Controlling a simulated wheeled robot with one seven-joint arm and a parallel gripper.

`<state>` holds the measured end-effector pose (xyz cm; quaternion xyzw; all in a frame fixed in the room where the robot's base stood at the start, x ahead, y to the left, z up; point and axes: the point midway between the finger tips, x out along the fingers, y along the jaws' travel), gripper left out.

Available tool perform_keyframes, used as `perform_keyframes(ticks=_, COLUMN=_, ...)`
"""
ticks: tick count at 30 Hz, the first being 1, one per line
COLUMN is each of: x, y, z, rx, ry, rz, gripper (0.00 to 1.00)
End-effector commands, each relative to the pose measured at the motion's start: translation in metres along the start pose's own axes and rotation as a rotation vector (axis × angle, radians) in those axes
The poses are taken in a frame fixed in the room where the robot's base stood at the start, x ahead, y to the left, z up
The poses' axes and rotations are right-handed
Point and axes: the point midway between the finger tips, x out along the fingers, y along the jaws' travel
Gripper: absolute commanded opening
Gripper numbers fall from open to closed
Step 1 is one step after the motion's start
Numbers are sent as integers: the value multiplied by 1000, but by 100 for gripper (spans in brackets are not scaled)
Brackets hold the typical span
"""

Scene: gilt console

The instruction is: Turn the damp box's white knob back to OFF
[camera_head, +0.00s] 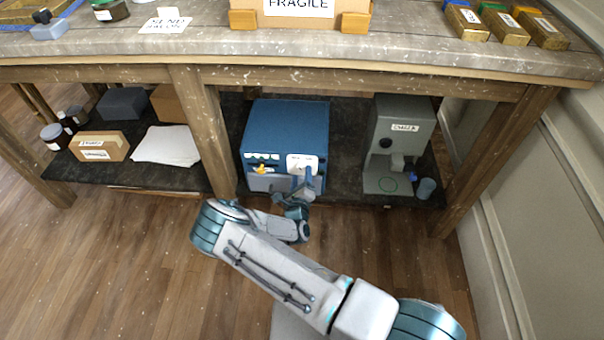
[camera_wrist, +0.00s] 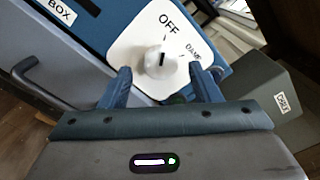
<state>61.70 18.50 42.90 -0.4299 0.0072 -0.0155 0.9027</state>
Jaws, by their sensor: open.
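The damp box (camera_head: 285,130) is a blue cabinet on the lower shelf, with a grey front drawer and handle. Its white knob (camera_wrist: 160,62) sits on a white plate (camera_wrist: 130,45) marked OFF and DAMP in the wrist view. A dark mark on the knob points near OFF, but I cannot tell exactly where it is set. My gripper (camera_wrist: 162,85) is open, with one blue finger on each side of the knob's near edge. I cannot tell whether either finger touches it. In the head view my gripper (camera_head: 307,185) is in front of the plate (camera_head: 302,163).
A grey machine (camera_head: 400,135) stands right of the box, with a small blue-grey cup (camera_head: 426,188) beside it. A wooden table leg (camera_head: 205,135) is close on the left. The worktop (camera_head: 400,42) overhangs the shelf.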

Motion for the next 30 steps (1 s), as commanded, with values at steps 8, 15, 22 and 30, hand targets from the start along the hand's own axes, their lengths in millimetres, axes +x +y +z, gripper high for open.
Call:
perform_keyframes(ticks=8, x=-65, y=-1, z=2, rx=-3, ry=1, rz=5, gripper=57)
perform_keyframes(ticks=15, x=-107, y=0, z=0, rx=-2, ry=1, rz=4, gripper=57)
perform_keyframes(ticks=22, x=-121, y=0, z=0, rx=-1, ry=2, rz=2, gripper=57)
perform_keyframes(ticks=30, x=-121, y=0, z=0, rx=-1, ry=2, rz=1, gripper=57)
